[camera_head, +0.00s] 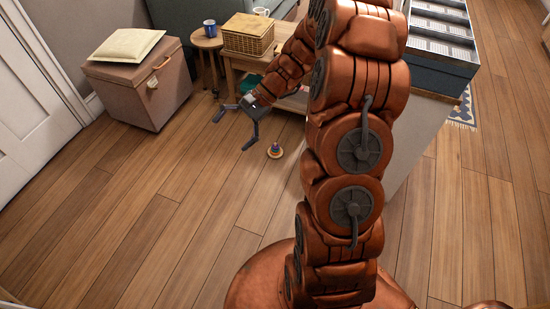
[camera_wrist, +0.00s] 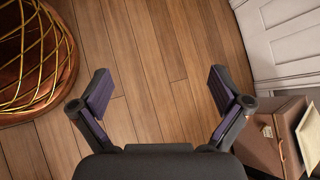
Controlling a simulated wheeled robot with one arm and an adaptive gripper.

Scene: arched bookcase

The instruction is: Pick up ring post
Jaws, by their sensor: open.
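The ring post (camera_head: 275,149) is a small toy with a yellow base and dark blue and reddish parts above it. It stands on the wooden floor, near the middle of the head view. My gripper (camera_head: 233,132) is open and empty, up and to the left of the ring post in that view, and apart from it. In the wrist view my gripper (camera_wrist: 160,75) shows its two fingers spread wide over bare floor. The ring post does not show in the wrist view.
A pinkish storage box (camera_head: 130,95) with a cushion (camera_head: 127,45) stands at the left, near a white door (camera_head: 30,90). Behind my gripper are a round side table (camera_head: 207,42) and a low table with a wicker basket (camera_head: 248,38). The floor at left front is clear.

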